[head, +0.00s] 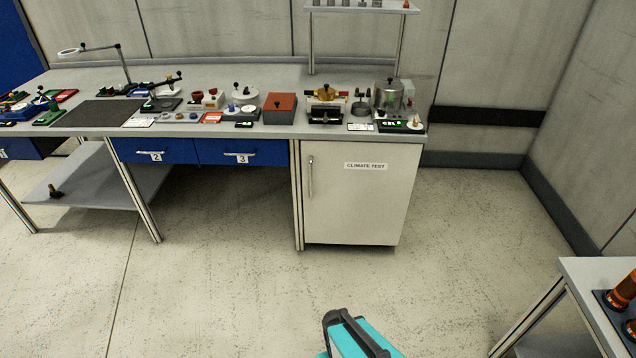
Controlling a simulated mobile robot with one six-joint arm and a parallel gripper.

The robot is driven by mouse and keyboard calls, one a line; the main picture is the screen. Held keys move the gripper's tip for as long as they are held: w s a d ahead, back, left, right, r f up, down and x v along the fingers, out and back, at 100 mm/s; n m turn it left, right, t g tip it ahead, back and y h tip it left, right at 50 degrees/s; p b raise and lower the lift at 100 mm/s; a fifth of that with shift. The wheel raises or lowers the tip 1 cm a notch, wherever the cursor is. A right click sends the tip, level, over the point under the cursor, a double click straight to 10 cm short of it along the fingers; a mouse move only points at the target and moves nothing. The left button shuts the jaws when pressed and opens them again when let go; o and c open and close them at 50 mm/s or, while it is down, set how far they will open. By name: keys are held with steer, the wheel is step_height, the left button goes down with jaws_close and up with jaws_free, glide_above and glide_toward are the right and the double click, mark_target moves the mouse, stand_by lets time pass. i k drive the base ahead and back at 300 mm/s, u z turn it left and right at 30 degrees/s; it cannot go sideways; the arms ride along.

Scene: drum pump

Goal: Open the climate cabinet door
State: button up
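The climate cabinet (358,215) stands under the right end of the workbench in the head view. Its front is a pale door labelled "CLIMATE TEST" (365,166). The door looks shut, flush with the cabinet front. A slim upright bar handle (310,177) sits near the door's upper left edge. My gripper is not in view. A teal and dark part at the bottom centre looks like part of my arm, well short of the cabinet. Nothing touches the handle.
The workbench (95,76) carries several instruments. Blue drawers 2 (157,157) and 3 (242,158) are left of the cabinet, beside a bench leg (297,200). The floor (245,290) before the cabinet is clear. Another table (590,270) stands at the lower right.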

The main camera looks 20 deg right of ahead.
mark_target(355, 192)
steer(key=u, duration=4.35)
steer(key=i, duration=0.1)
steer(key=z, duration=3.15)
steer(key=i, duration=1.9)
steer(key=z, duration=0.75)
